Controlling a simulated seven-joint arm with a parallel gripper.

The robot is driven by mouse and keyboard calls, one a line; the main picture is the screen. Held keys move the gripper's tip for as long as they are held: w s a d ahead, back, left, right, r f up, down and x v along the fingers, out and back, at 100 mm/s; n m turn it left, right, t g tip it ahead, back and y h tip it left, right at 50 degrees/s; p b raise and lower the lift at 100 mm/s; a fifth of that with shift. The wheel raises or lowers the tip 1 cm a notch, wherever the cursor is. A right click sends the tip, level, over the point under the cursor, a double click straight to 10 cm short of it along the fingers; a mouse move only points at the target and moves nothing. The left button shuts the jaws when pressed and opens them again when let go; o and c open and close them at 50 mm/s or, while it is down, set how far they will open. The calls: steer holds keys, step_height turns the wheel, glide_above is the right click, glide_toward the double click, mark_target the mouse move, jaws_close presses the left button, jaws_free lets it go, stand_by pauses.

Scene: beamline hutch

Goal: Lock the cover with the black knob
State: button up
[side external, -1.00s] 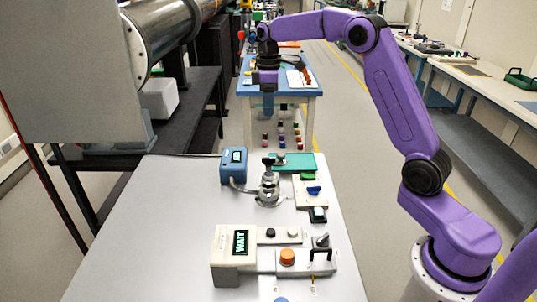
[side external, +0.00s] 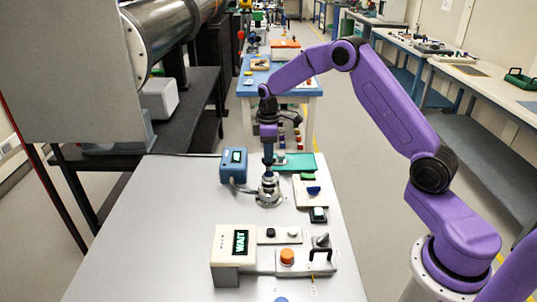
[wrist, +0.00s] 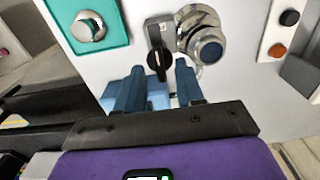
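The black knob (wrist: 157,58) shows in the wrist view on a dark plate beside a round metal fitting (wrist: 198,35) with a dark blue centre, which may be the cover. In the side view the metal fitting (side external: 268,192) stands on the grey table, and my gripper covers most of the knob. My gripper (side external: 268,165) points down just above the fitting. In the wrist view my gripper (wrist: 158,67) has its two blue fingers apart, with the knob showing between and just beyond the tips. I cannot tell whether they touch it.
A blue display box (side external: 233,166) stands close left of the fitting, and a green tray (side external: 300,162) lies behind it. A panel with a blue lever (side external: 313,190) is at right. A WAIT display (side external: 238,243) and an orange knob (side external: 287,257) are nearer. The table's left side is clear.

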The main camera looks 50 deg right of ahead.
steer(key=shift+f, duration=0.65)
jaws_close()
